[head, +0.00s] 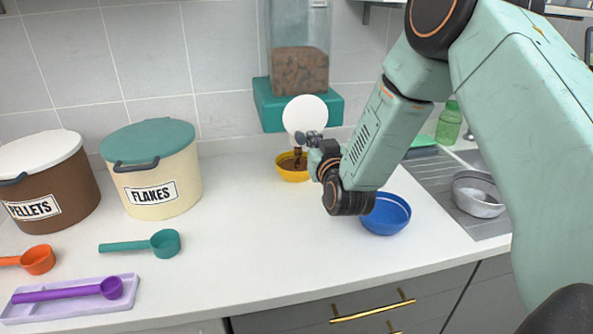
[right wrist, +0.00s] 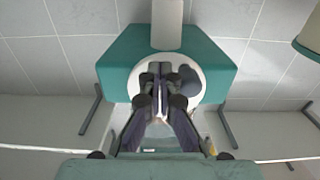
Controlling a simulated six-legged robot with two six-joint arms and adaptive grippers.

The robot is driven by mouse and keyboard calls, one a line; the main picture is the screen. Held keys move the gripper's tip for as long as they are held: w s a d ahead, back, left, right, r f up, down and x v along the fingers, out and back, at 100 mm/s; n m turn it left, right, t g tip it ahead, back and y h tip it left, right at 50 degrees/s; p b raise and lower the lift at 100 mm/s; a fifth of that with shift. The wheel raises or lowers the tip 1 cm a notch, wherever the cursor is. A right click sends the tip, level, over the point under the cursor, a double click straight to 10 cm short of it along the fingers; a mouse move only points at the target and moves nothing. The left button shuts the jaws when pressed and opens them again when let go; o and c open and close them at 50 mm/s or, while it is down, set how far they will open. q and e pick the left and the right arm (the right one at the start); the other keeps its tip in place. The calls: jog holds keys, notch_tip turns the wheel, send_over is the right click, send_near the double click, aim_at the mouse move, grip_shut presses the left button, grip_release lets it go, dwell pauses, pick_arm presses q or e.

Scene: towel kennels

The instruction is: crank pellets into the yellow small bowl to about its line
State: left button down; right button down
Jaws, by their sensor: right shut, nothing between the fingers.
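The yellow small bowl (head: 291,177) stands on the counter under the dispenser, partly hidden by my right gripper. Some brown pellets (head: 291,161) show in it or falling into it; its line cannot be made out. The dispenser has a clear hopper (head: 299,72) part full of brown pellets, a teal body (head: 265,108) and a white crank disc (head: 304,114). My right gripper (head: 312,140) is shut and empty at the lower edge of the disc. In the right wrist view the closed fingers (right wrist: 160,76) lie in front of the white disc (right wrist: 195,75). My left gripper is not in view.
A blue bowl (head: 386,215) stands right of the yellow one. A PELLETS bin (head: 60,180), a FLAKES bin (head: 165,180) and orange, teal and purple scoops (head: 165,243) are at left. A sink with a metal bowl (head: 478,195) is at right. The front middle counter is clear.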

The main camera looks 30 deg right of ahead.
jog(key=p+v, duration=0.1)
jog(key=v, duration=0.7)
jog(key=shift+a, duration=0.15)
dwell(0.4)
jog(key=shift+s, duration=0.2)
